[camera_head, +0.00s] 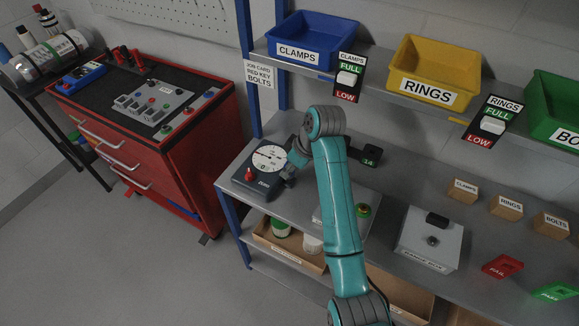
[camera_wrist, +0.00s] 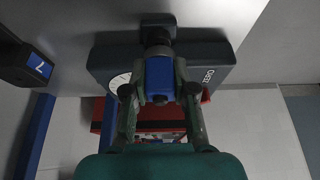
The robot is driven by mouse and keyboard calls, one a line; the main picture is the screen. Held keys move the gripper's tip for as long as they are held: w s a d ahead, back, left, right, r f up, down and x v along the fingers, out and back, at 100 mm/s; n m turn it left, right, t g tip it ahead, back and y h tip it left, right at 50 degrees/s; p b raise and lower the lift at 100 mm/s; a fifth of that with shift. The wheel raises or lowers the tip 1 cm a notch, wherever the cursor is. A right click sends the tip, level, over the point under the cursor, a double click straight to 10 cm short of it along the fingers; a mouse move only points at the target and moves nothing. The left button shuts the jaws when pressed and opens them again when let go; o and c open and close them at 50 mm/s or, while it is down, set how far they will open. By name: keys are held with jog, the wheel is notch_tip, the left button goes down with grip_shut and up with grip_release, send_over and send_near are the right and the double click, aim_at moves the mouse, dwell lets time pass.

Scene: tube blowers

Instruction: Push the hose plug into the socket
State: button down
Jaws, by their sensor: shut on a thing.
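My gripper (camera_wrist: 158,92) is shut on a blue block-shaped piece with a dark round front, which I take to be the hose plug (camera_wrist: 159,75). The plug's front points at a dark block (camera_wrist: 157,22) on the gauge unit, probably the socket. Whether the front is inside it or only against it I cannot tell. The dark gauge unit (camera_wrist: 222,52) with a white dial lies just beyond the fingers. In the head view my gripper (camera_head: 291,166) is at the right side of this gauge unit (camera_head: 262,183), and the plug and socket are hidden there.
The grey bench (camera_head: 233,186) carries a grey box (camera_head: 428,246) and a dark block with a green mark (camera_head: 370,160). Blue, yellow and green bins stand on the shelf above. A red tool cabinet (camera_head: 160,160) is at left. Open floor lies between cabinet and bench.

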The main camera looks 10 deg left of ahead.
jog(key=shift+f, duration=0.5)
dwell(0.4)
jog(key=c, duration=0.9)
grip_release()
jog(key=shift+o, duration=0.2)
jog(key=shift+r, duration=0.1)
jog(key=shift+d+r, duration=0.15)
jog(key=shift+r, duration=0.1)
jog(key=s+d, duration=0.1)
jog(key=d, duration=0.2)
jog(key=s+d, duration=0.1)
jog(key=d, duration=0.3)
jog(key=s+d, duration=0.2)
jog(key=d, duration=0.2)
jog(key=shift+s+d+r, duration=0.1)
jog(key=shift+d+r, duration=0.1)
